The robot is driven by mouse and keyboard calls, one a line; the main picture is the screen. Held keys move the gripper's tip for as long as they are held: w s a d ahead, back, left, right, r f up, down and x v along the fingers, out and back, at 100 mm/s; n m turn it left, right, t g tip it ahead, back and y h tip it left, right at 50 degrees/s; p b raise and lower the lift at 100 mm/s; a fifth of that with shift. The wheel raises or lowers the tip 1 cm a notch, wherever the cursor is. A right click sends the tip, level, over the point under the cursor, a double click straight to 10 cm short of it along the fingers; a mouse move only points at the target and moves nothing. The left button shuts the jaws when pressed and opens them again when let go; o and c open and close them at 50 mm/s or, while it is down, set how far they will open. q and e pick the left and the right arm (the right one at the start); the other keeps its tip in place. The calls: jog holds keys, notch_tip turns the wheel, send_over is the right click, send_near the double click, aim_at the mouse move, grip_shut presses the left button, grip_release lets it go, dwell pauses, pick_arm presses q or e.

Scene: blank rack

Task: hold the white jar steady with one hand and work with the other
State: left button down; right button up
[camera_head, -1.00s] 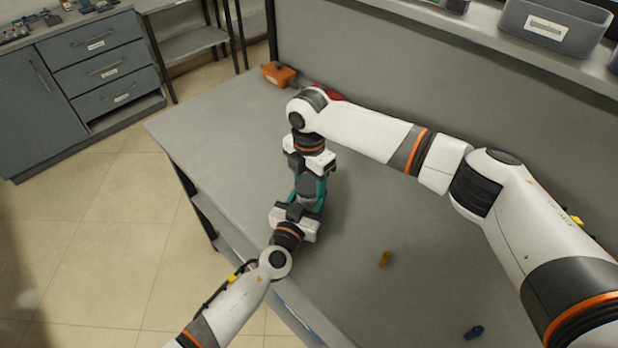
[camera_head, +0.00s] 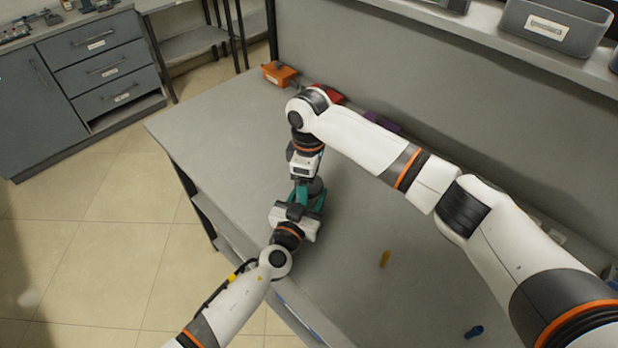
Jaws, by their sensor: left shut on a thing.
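My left gripper (camera_head: 310,203) reaches in from the bottom left and is shut on a dark grey round thing (camera_head: 317,187) between teal fingers near the table's left edge. This may be the jar's top; no white jar body can be told apart, and the grippers hide most of it. My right gripper (camera_head: 301,188) comes down from above, close against the far left side of the dark grey thing. Its fingertips overlap the teal parts, so I cannot tell whether it is open or touching.
On the grey table (camera_head: 225,125), an orange box (camera_head: 279,74), a red thing (camera_head: 328,93) and a purple thing (camera_head: 381,121) lie along the back. A grey bin (camera_head: 556,22) stands on the shelf.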

notch_tip(320, 180, up, 12)
dwell(0.6)
pick_arm(q)
jog(key=c, duration=0.5)
grip_release()
jog(key=shift+s, duration=0.1)
jog(key=b+v, duration=0.2)
jog(key=v, duration=0.9)
jog(key=shift+f, duration=0.2)
jog(key=shift+s+a+r, duration=0.15)
jog(key=shift+s+a, duration=0.05)
jog(key=shift+s, duration=0.15)
pick_arm(e)
jog(key=shift+f, duration=1.25)
